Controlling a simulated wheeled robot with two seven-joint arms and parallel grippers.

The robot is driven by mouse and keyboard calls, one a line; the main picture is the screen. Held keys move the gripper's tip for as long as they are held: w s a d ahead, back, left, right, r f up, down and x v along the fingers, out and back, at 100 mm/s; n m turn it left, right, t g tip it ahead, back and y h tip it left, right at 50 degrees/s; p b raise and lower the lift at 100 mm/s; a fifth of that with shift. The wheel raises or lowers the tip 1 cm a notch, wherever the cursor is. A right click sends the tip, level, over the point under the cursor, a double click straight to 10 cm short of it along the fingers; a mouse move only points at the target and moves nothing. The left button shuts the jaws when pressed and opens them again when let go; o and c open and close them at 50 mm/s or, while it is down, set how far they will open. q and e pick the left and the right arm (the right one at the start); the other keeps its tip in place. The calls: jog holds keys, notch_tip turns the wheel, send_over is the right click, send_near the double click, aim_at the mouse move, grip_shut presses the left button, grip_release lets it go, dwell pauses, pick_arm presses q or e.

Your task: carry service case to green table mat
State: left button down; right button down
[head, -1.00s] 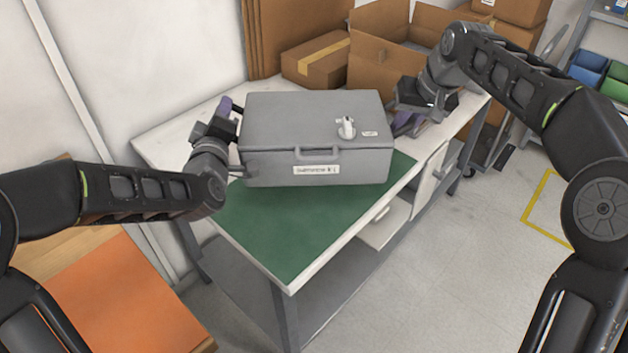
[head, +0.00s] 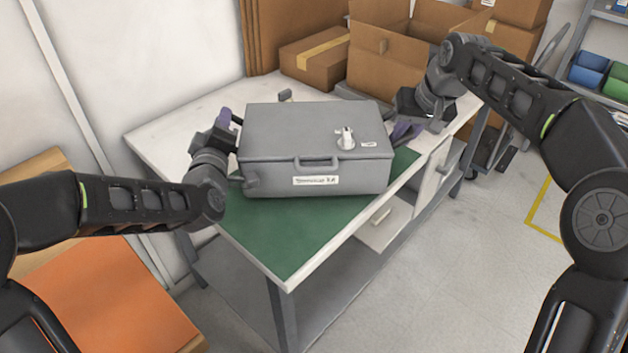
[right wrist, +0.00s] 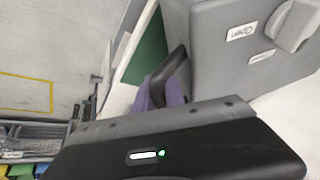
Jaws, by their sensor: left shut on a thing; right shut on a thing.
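The grey service case (head: 315,150) is upright with its lid shut, over the rear part of the green table mat (head: 285,240). I cannot tell whether its base touches the mat. My left gripper (head: 229,130) is shut on the case's left side, and my right gripper (head: 403,133) is shut on its right side. The case hides the contact points partly. In the right wrist view the case (right wrist: 225,65) fills the upper right, with a strip of the mat (right wrist: 150,52) beside it and a dark and purple finger (right wrist: 170,85) against it.
The mat lies on a white-topped workbench (head: 165,137) with an open drawer (head: 383,225) at its right side. Cardboard boxes (head: 318,60) stand behind. An orange mat (head: 115,300) lies on a wooden surface at lower left. The mat's front part is bare.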

pick_arm(q)
jog(key=shift+f, duration=0.35)
pick_arm(e)
jog(key=shift+f, duration=0.4)
pick_arm(q)
jog(key=c, duration=1.4)
grip_release()
pick_arm(e)
jog(key=c, duration=1.4)
grip_release()
jog(key=shift+r, duration=0.1)
pick_arm(q)
jog(key=shift+s, duration=0.1)
jog(key=s, duration=0.7)
jog(key=shift+s+d, duration=0.2)
jog(key=shift+d, duration=0.1)
pick_arm(e)
jog(key=v, duration=1.2)
